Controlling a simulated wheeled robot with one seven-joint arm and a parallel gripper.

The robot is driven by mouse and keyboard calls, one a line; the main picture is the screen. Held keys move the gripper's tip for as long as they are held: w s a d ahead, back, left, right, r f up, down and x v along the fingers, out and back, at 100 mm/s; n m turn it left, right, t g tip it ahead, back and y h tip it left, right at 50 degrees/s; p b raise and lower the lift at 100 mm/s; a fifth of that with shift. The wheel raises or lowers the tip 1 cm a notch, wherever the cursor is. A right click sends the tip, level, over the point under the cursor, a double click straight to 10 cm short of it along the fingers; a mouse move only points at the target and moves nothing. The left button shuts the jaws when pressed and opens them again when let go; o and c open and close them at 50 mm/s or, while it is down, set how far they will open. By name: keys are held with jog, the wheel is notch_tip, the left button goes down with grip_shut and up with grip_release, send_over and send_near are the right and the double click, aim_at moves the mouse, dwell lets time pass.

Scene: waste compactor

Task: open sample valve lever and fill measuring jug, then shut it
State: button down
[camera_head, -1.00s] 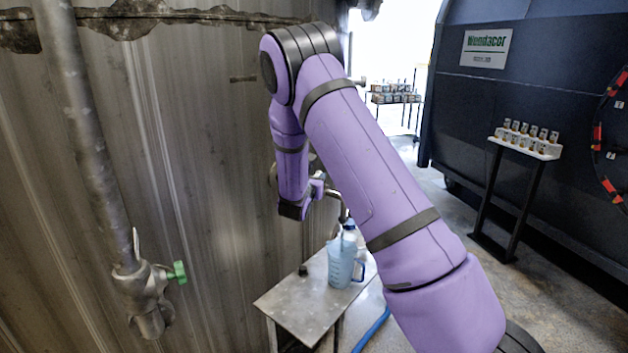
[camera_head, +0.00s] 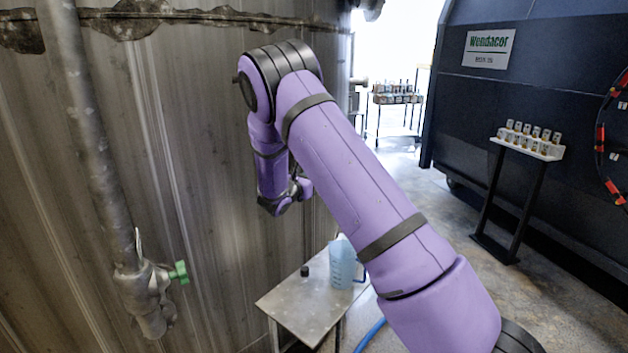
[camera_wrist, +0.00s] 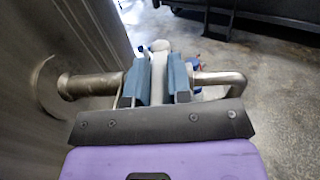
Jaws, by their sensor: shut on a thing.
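In the wrist view my gripper (camera_wrist: 160,85) has its two blue-grey fingers closed around a pale lever (camera_wrist: 158,68) on the sample valve. The valve's metal pipe (camera_wrist: 92,84) comes out of the wall flange at left, and a bent spout (camera_wrist: 222,78) shows to the right of the fingers. In the head view the valve and fingertips are hidden behind my arm. The light blue measuring jug (camera_head: 342,262) stands upright on a small metal table (camera_head: 300,305), its right side partly covered by my arm. I cannot tell its fill level.
A small black cap-like piece (camera_head: 305,271) lies on the table. A blue hose (camera_head: 369,334) runs on the floor beside it. Another valve with a green handle (camera_head: 179,272) is on the pipe at left. A stand with sample jars (camera_head: 525,142) is at right.

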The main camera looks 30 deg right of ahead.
jog(key=shift+w+a+m+g+h, duration=0.1)
jog(key=shift+w+m+g+h, duration=0.2)
jog(key=shift+m+g, duration=0.3)
jog(key=c, duration=1)
grip_release()
jog(key=shift+c, duration=0.2)
jog(key=shift+a, duration=0.1)
jog(key=v, duration=1)
jog(key=shift+s+a, duration=0.15)
jog(key=shift+a, duration=0.15)
